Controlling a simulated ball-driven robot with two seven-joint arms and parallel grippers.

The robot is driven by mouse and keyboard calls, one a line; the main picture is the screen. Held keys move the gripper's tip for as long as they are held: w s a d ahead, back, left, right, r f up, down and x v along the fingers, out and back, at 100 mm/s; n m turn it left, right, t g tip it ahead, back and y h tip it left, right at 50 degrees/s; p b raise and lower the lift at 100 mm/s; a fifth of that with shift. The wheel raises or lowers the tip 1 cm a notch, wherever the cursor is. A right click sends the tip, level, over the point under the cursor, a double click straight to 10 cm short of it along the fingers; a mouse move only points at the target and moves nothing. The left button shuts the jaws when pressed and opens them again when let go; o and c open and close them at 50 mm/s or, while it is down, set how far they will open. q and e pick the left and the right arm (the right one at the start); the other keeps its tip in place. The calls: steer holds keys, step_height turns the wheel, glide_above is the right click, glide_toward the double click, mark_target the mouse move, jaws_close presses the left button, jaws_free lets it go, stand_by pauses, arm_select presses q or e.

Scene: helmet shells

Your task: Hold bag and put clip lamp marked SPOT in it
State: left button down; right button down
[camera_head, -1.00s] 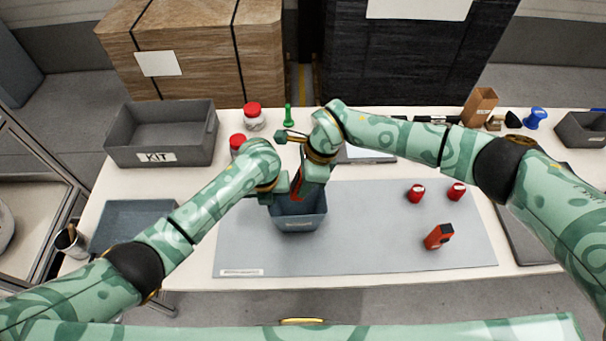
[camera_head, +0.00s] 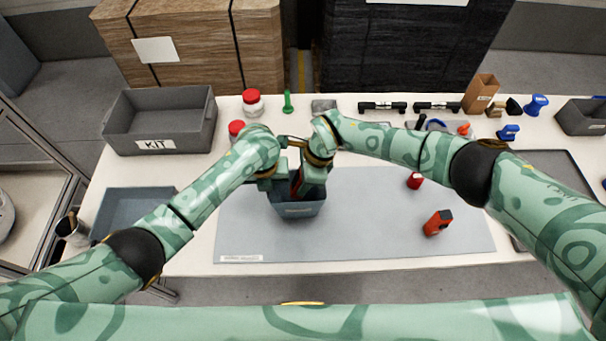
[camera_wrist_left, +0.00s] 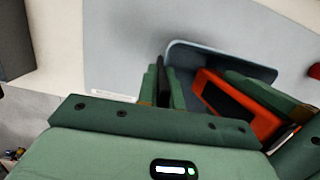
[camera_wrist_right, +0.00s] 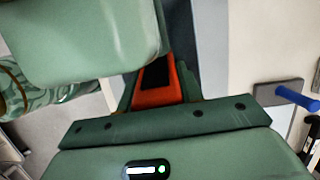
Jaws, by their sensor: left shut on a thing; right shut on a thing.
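The bag (camera_head: 300,211) is a blue-grey open-topped holder standing on the grey mat, with a small label on its front. My left gripper (camera_head: 272,183) is shut on the bag's left rim. The bag's rim also shows in the left wrist view (camera_wrist_left: 215,50). My right gripper (camera_head: 312,180) is shut on a red and black clip lamp (camera_head: 296,184) and holds it in the bag's mouth. The lamp also shows in the left wrist view (camera_wrist_left: 245,108) and right wrist view (camera_wrist_right: 157,92). Its lower end is hidden, and I cannot read any marking on it.
Another red and black device (camera_head: 437,223) and a red cup-like item (camera_head: 414,180) lie on the mat (camera_head: 360,240). A grey KIT bin (camera_head: 160,120) and a blue-grey tray (camera_head: 130,208) stand at left. Red-lidded jars stand behind my left gripper.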

arm_select(q)
steer(key=shift+a, duration=0.1)
arm_select(e)
steer(key=shift+f, duration=0.65)
steer(key=c, duration=0.9)
jaws_free()
steer(key=shift+o, duration=0.2)
steer(key=v, duration=1.2)
